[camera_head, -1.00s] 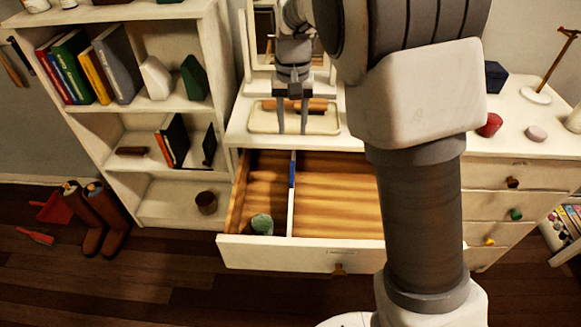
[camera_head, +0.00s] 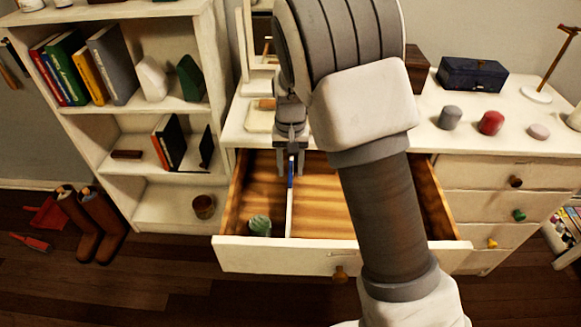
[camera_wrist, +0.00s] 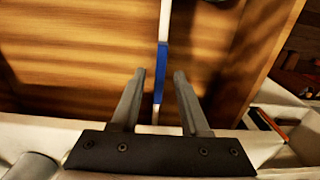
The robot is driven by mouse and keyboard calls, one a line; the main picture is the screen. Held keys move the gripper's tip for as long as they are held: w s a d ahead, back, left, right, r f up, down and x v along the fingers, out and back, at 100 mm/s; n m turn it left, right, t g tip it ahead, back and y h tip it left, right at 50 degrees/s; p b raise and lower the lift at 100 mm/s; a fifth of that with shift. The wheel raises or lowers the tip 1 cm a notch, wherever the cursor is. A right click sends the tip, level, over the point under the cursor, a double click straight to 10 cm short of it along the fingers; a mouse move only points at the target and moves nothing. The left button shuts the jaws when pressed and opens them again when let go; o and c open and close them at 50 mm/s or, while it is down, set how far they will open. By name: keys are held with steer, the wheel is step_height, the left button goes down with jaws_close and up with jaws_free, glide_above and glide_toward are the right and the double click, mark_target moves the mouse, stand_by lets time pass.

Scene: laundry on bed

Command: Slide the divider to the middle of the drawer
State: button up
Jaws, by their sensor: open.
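The open drawer (camera_head: 340,257) has a wooden floor and a white front. The thin white divider (camera_head: 289,213) runs front to back in it, left of the drawer's middle, with a blue section (camera_head: 291,175) near its back end. My gripper (camera_head: 291,170) is open above the back of the drawer, at the divider's blue section. In the wrist view the fingers of my gripper (camera_wrist: 160,85) point along the divider, one on each side of the blue section (camera_wrist: 161,70). Neither finger clearly touches it.
A green round object (camera_head: 260,225) stands in the drawer's narrow left compartment. The wide right compartment (camera_head: 325,205) looks empty where visible; my arm hides part of it. A bookshelf (camera_head: 125,115) stands left of the dresser. A tray (camera_head: 260,118) lies on the dresser top.

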jaws_close()
stand_by(1.4)
